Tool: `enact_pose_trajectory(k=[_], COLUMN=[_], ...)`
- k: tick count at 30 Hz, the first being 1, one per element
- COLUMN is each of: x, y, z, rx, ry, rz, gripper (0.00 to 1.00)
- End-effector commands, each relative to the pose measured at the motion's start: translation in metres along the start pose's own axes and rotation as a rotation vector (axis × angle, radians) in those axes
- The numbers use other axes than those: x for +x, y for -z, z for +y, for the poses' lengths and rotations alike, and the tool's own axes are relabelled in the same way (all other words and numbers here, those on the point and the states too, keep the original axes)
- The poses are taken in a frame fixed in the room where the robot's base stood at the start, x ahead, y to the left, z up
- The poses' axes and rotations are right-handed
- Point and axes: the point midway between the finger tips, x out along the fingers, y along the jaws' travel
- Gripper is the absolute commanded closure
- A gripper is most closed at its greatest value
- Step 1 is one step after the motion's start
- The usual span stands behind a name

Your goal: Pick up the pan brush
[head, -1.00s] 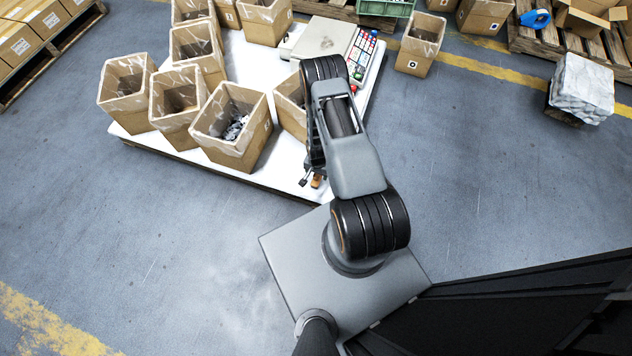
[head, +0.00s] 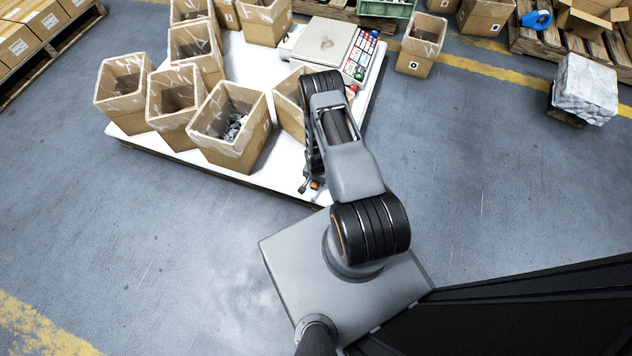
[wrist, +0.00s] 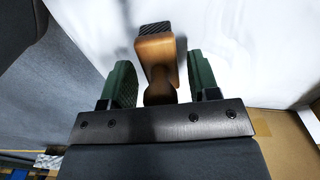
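The pan brush (wrist: 157,58) has a brown wooden body with dark bristles at its far end. In the wrist view it lies between the two green fingers of my gripper (wrist: 160,84), with a visible gap on each side. My gripper is open around it. In the head view only a small brown bit of the brush (head: 315,184) shows by the near edge of the white table, beside my gripper (head: 306,186). My arm hides much of that area.
The white table top (head: 270,178) holds several open cardboard boxes, among them one with grey parts (head: 232,125), and a scale (head: 325,42). A box (head: 290,105) stands close to my arm. Open floor lies around the table.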

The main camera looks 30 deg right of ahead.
Motion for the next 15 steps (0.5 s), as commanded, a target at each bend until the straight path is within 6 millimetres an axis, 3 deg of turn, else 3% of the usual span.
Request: enact_pose_trajectory(k=[13,15], x=[-0.0002,-0.0002], y=[0.0,0.0], z=[0.0,-0.0001], rx=[0.0,0.0], ry=[0.0,0.0], rz=[0.0,0.0], gripper=[0.88,0.88])
